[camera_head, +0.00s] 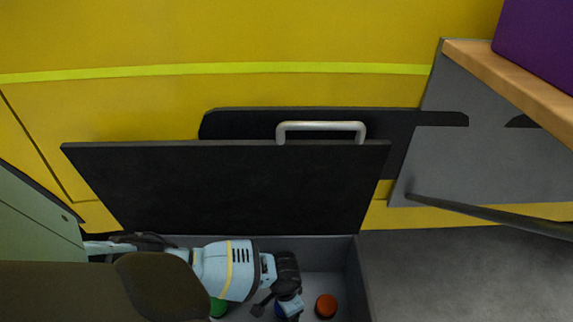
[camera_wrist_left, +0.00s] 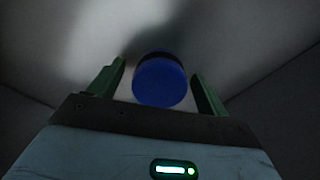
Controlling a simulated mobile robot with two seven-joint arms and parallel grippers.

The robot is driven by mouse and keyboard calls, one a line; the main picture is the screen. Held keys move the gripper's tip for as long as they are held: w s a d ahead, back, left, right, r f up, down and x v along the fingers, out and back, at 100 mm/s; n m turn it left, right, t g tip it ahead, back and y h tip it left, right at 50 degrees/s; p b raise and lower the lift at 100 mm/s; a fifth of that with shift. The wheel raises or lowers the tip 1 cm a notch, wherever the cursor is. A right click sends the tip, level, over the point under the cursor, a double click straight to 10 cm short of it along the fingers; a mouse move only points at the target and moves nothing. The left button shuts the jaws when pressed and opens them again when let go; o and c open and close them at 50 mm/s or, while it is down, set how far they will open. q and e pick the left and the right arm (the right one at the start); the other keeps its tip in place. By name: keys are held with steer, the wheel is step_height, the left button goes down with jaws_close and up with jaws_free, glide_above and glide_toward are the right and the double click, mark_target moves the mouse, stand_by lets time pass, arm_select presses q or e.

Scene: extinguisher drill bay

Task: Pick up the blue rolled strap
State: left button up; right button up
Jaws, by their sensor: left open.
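The blue rolled strap (camera_wrist_left: 160,82) is a short blue roll with a dark band. In the left wrist view it sits between the two green fingers of my left gripper (camera_wrist_left: 157,85), which is open, with a gap on each side. In the head view my left gripper (camera_head: 276,305) reaches down into a grey drawer or bin. Only a small piece of the blue strap (camera_head: 280,312) shows there, mostly hidden by the gripper. My right gripper is not in view.
The grey bin (camera_head: 354,275) also holds an orange-red round thing (camera_head: 326,305) right of the gripper and a green thing (camera_head: 218,307) partly under my arm. A black panel with a handle (camera_head: 320,127) stands behind it. A wooden shelf (camera_head: 520,75) juts out at upper right.

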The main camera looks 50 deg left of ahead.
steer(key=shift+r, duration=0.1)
arm_select(q)
steer(key=c, duration=1.2)
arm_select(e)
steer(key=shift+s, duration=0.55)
arm_select(q)
steer(key=shift+r, duration=0.2)
step_height(320, 180, up, 9)
steer(key=p, duration=0.5)
steer(key=shift+w, duration=0.1)
steer(key=shift+r+p, duration=0.35)
steer(key=shift+p, duration=0.05)
steer(key=shift+r, duration=0.1)
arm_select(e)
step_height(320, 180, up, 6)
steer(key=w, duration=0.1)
